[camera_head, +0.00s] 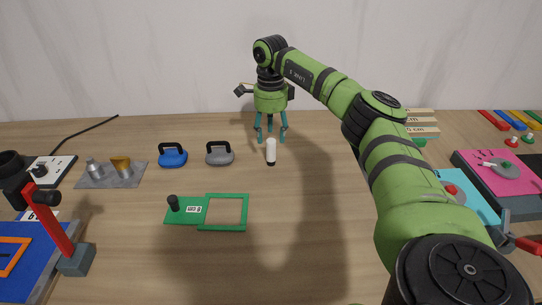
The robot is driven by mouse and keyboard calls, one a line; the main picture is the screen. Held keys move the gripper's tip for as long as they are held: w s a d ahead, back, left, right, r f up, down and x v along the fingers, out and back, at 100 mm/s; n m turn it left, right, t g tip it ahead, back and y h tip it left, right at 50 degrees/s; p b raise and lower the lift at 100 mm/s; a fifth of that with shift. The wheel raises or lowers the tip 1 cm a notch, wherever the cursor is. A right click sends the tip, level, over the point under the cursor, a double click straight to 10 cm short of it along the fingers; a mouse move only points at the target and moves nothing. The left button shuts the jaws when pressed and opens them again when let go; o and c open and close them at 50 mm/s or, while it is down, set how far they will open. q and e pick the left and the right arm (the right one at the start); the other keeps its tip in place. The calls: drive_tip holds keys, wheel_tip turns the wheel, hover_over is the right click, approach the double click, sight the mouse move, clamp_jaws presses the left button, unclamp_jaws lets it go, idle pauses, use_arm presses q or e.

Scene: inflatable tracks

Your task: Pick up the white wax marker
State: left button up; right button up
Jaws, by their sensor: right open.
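The white wax marker (271,150) stands upright on the wooden table, a small white cylinder with a dark base. My right gripper (270,137) points down just behind and above it, fingers spread and open. Its fingertips look close to the marker's top, but I cannot tell whether they touch it. Nothing shows held between the fingers. My right arm comes in from the lower right and arches over the table. My left gripper is not in view.
A grey-handled block (219,155) and a blue one (172,157) stand left of the marker. A green frame (208,226) with a black knob lies in front. A red lever (55,225) rises at left. A pink board (505,172) lies at right. The table's middle front is clear.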

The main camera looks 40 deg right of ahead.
sight(271, 149)
wheel_tip(271, 149, down, 5)
drive_tip(key=shift+s+f+p, duration=0.15)
drive_tip(key=shift+f+p, duration=0.05)
drive_tip(key=shift+p, duration=0.5)
drive_tip(key=shift+f, duration=0.25)
drive_tip(key=shift+a, duration=0.1)
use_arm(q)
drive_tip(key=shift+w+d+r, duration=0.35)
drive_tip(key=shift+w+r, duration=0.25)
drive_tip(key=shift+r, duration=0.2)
use_arm(e)
clamp_jaws()
